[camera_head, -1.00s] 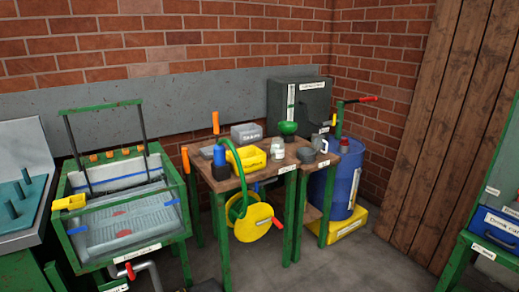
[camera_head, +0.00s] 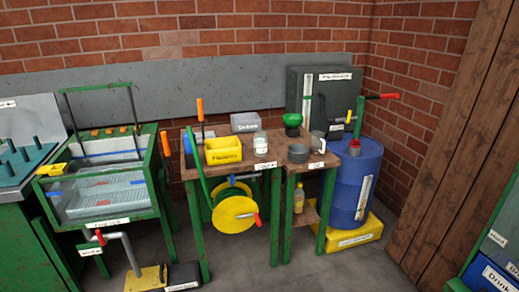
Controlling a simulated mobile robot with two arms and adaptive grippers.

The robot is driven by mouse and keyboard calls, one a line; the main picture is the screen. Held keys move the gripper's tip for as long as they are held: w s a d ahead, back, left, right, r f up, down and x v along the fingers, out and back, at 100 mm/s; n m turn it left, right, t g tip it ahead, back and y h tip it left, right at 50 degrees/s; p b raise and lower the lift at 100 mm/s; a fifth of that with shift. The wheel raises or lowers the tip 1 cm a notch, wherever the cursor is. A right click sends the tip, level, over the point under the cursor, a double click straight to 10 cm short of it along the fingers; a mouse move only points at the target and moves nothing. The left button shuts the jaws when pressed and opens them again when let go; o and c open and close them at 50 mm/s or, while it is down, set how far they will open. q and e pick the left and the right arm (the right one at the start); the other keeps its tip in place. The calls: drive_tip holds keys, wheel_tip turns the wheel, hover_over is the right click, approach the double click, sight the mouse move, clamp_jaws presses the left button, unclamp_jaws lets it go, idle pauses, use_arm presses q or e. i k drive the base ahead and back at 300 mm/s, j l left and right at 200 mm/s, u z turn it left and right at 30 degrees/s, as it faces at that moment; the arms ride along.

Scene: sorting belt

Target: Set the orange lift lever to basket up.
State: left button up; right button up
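An orange handle (camera_head: 165,143) on a dark rod stands at the right side of the green-framed wash tank (camera_head: 163,200). A second orange handle (camera_head: 200,109) stands upright at the back left of the wooden table. I cannot tell for sure which is the lift lever; the one beside the tank is closer to the basket. A grey mesh basket (camera_head: 118,185) sits inside the tank, behind clear panels. Labels near the levers are too small to read. Neither of my grippers is in view.
The wooden table (camera_head: 225,172) holds a yellow bin (camera_head: 222,150) and jars. A yellow hose reel (camera_head: 236,215) hangs at its front. A blue drum (camera_head: 357,185) stands right. A pipe and yellow pedal block (camera_head: 146,279) are on the floor before the tank. Floor in front of the table is clear.

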sight(164, 134)
drive_tip(key=l, duration=0.1)
drive_tip(key=i+j+u, duration=0.2)
drive_tip(key=i, duration=1.1)
drive_tip(key=i+j+u, duration=0.2)
drive_tip(key=i, duration=1.1)
